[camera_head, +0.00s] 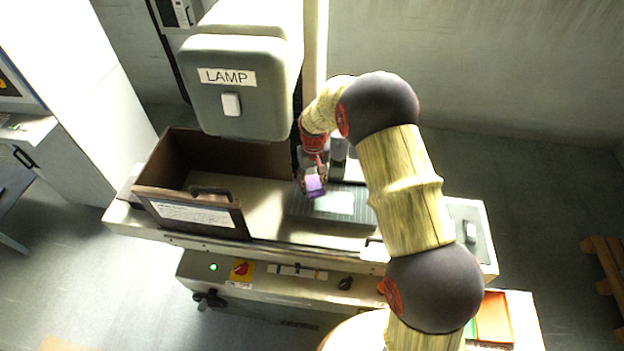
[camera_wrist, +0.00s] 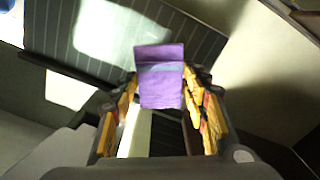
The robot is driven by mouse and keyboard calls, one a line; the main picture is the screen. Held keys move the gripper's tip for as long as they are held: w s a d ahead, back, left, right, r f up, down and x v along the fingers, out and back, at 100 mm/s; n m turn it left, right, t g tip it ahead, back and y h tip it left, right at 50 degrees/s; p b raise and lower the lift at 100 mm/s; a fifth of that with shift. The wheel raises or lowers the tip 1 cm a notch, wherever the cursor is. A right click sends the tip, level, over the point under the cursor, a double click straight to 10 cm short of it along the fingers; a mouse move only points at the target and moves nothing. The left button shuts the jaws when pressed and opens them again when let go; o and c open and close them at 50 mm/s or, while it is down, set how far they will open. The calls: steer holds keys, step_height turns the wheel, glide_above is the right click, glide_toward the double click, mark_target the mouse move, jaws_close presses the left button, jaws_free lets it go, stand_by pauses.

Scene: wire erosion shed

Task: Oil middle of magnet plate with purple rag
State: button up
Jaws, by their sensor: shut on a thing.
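A folded purple rag (camera_head: 315,186) is in my gripper (camera_head: 312,178), over the left part of the magnet plate. In the wrist view the rag (camera_wrist: 161,80) sits between the two yellow-padded fingers of my gripper (camera_wrist: 163,95), which are shut on it. The magnet plate (camera_head: 300,208) is dark grey with fine parallel lines and a bright glare patch. It also shows in the wrist view (camera_wrist: 60,35), beyond the rag. I cannot tell whether the rag touches the plate.
A brown open-topped guard box (camera_head: 190,215) with a handle and label stands left of the plate. A grey housing marked LAMP (camera_head: 240,90) hangs above and behind. The machine's front panel (camera_head: 270,270) has a green light and a red knob. An orange folder (camera_head: 494,318) lies at lower right.

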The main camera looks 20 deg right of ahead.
steer(key=shift+s+d+r+p, duration=0.1)
steer(key=shift+r+p, duration=0.65)
steer(key=shift+r, duration=1.1)
